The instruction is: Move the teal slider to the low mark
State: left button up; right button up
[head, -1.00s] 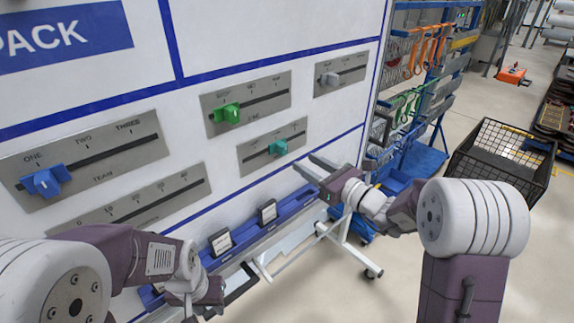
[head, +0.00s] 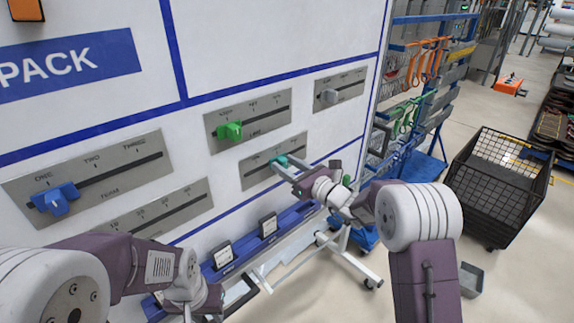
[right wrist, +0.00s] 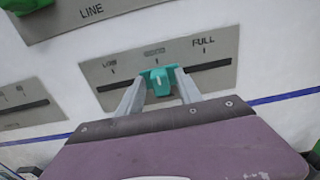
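The teal slider (head: 281,160) sits on a grey plate on the wall board, and it shows clearly in the right wrist view (right wrist: 158,80). It stands around the middle mark of its slot, with the LOW mark (right wrist: 112,70) to its left and FULL to its right. My right gripper (right wrist: 160,84) is at the slider, one finger on each side of its knob. The fingers look open; whether they touch the knob is hard to tell. In the head view the right gripper (head: 279,168) partly covers the slider. My left gripper (head: 205,300) is low at the left, its fingers unclear.
Other sliders are nearby: green (head: 229,131) above, blue (head: 55,199) at left, grey (head: 329,97) at upper right. A blue ledge with small framed cards (head: 268,226) runs below. A black mesh bin (head: 500,175) stands on the floor at right.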

grip_shut()
dwell(1.2)
